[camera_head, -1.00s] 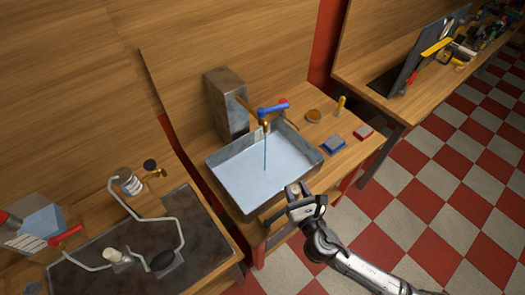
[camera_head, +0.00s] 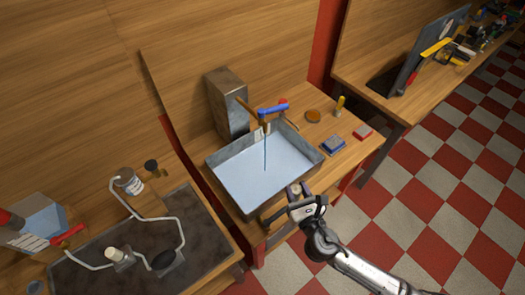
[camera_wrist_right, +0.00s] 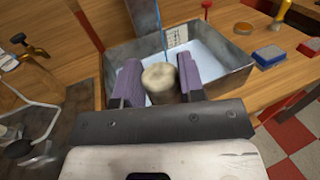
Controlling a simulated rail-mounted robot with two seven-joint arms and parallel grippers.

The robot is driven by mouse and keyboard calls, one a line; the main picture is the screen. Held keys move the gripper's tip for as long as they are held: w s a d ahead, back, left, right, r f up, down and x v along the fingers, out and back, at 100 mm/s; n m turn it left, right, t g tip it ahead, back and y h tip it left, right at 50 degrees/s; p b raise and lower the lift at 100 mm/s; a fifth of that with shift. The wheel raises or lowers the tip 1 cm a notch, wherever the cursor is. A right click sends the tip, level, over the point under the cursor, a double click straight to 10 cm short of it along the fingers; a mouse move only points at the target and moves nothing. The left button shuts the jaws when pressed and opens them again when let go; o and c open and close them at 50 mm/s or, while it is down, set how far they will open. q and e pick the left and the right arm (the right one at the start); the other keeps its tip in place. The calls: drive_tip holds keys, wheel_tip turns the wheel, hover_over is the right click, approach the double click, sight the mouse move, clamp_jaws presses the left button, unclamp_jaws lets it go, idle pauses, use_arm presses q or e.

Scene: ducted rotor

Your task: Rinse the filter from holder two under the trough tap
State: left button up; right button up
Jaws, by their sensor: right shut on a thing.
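My right gripper (camera_head: 297,190) is at the near front edge of the metal trough (camera_head: 228,202). In the right wrist view its two purple-grey pads (camera_wrist_right: 158,85) are shut on a pale, round-topped filter (camera_wrist_right: 161,78). The filter is hard to make out in the head view. The tap (camera_head: 270,109) has a blue lever and stands at the trough's back edge. A thin blue stream (camera_head: 265,155) falls from it into the trough, beyond the held filter and apart from it. I cannot tell which fitting is holder two. My left gripper is not in view.
A blue block (camera_head: 332,145), a red block (camera_head: 363,132) and a round orange dish (camera_head: 313,115) lie right of the trough. A grey metal box (camera_head: 228,103) stands behind it. The left bench carries bent pipes (camera_head: 182,225), a white-topped fitting (camera_head: 113,255) and a can (camera_head: 128,182).

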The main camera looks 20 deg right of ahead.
drive_tip(key=shift+w+a, duration=0.1)
drive_tip(key=shift+a, duration=0.15)
drive_tip(key=shift+w+a+p, duration=0.1)
drive_tip(key=shift+a+p, duration=0.2)
drive_tip(key=shift+a, duration=0.05)
drive_tip(key=s+a+p, duration=0.1)
drive_tip(key=s+a, duration=0.1)
drive_tip(key=s, duration=0.5)
drive_tip(key=shift+s, duration=0.4)
idle(0.4)
idle(0.6)
idle(0.5)
